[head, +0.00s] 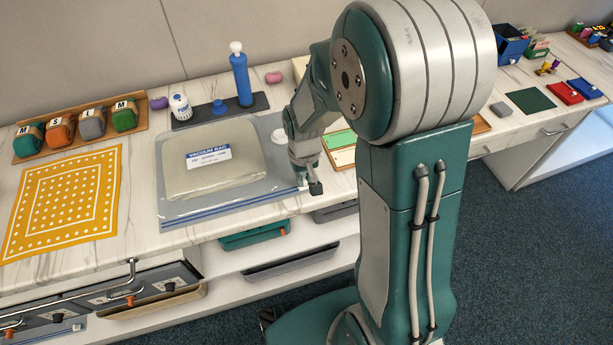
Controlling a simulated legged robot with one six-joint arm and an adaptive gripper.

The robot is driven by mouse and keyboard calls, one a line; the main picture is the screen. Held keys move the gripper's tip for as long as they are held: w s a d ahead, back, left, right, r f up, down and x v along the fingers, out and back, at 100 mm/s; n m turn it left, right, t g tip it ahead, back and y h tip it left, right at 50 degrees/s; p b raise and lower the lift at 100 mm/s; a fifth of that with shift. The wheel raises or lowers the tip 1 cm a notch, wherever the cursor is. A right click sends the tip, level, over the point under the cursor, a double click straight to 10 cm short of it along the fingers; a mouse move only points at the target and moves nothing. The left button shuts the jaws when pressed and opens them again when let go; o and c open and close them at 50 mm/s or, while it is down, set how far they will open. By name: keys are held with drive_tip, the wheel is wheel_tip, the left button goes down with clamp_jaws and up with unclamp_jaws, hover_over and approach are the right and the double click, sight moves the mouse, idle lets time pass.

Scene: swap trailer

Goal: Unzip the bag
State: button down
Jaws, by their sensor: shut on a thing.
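A clear vacuum bag (185,205) lies flat on the white marbled counter, with a beige folded item and a white label (209,157) reading "VACUUM BAG" showing inside it. Blue zip lines (225,205) run along its front edge, near the counter's edge. My gripper (312,187) is at the right end of these lines, at the bag's front right corner. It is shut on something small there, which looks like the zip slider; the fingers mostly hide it.
A blue hand pump (241,76) stands on a dark mat behind the bag. Rolled cloths (92,124) and a yellow dotted cloth (65,200) lie to the left. A green and wooden board (341,146) is close to the right of my gripper. Open drawers (255,236) jut out below.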

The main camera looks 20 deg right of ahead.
sight(179, 221)
drive_tip(key=a, duration=3)
drive_tip(key=shift+s+a, duration=0.1)
drive_tip(key=shift+a, duration=0.25)
drive_tip(key=c, duration=0.9)
unclamp_jaws()
drive_tip(key=shift+o, duration=1.1)
drive_tip(key=shift+a, duration=0.25)
drive_tip(key=shift+r, duration=0.4)
wheel_tip(179, 221, up, 11)
